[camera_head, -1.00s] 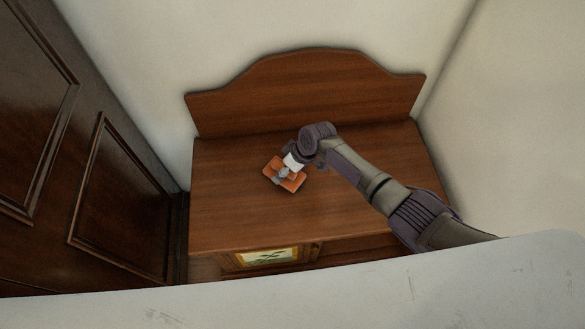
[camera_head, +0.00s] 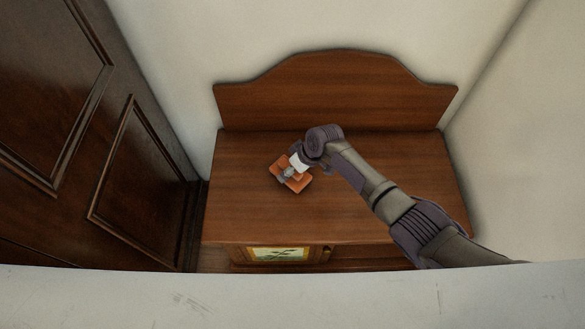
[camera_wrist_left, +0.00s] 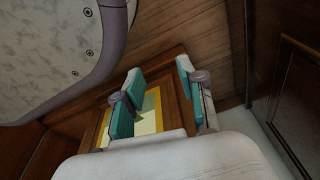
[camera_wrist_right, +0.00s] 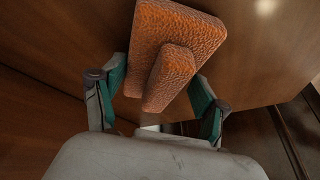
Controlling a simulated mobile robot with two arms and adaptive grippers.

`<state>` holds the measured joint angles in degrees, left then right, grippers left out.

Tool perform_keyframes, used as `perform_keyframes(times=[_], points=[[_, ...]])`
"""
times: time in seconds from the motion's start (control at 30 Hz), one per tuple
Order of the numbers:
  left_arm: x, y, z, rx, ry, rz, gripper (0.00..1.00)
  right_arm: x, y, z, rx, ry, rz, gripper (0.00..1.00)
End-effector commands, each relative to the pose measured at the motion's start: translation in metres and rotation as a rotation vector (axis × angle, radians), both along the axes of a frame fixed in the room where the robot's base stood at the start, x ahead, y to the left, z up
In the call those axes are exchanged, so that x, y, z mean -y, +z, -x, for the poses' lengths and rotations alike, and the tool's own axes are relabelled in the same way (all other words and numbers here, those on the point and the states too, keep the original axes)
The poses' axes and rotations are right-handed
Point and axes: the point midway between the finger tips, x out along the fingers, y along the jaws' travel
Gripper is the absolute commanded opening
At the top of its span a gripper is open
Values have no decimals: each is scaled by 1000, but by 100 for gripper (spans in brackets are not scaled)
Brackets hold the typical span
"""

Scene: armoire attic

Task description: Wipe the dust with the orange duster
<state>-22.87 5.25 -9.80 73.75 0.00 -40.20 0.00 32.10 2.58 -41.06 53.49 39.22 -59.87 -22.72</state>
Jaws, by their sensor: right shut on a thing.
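The orange duster (camera_head: 297,184) is a flat orange block with a raised grip, over the left part of the wooden cabinet top (camera_head: 350,215). My right gripper (camera_head: 287,174) is shut on its grip; the right wrist view shows the duster (camera_wrist_right: 190,35) between the teal pads of my right gripper (camera_wrist_right: 158,92). Whether the duster touches the wood is hard to tell. No dust is clearly visible in any view. My left gripper (camera_wrist_left: 158,85) is open and empty in the left wrist view, with the cabinet's framed panel (camera_wrist_left: 152,108) beyond it; the head view does not show it.
The cabinet's curved backboard (camera_head: 335,90) stands at the rear of the top against the pale wall. A dark panelled door or armoire (camera_head: 125,185) rises close on the left. Bare wood lies around the duster, and my right arm crosses the right side.

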Motion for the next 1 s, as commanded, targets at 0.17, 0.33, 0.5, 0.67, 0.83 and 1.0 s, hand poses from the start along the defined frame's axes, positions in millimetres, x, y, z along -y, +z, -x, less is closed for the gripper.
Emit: perform_keyframes(times=[0.17, 0.33, 0.5, 0.67, 0.83, 1.0], points=[[-3, -14, 22, -27, -1, -3, 40, 0, 7, 0, 1, 0, -1, 45], [-6, -23, 34, -33, -5, -5, 40, 0, 13, -1, 1, -1, 0, 45], [-10, -33, 50, -45, -7, -9, 40, 0, 18, -1, 1, 0, -1, 45], [-15, -40, 67, -59, -12, -15, 40, 0, 22, -1, 1, 0, -1, 45], [-17, -46, 80, -65, -13, -15, 40, 0, 27, -1, 1, 0, -1, 45], [-20, -50, 95, -72, -15, -16, 40, 0, 32, -1, 2, -1, -1, 45]])
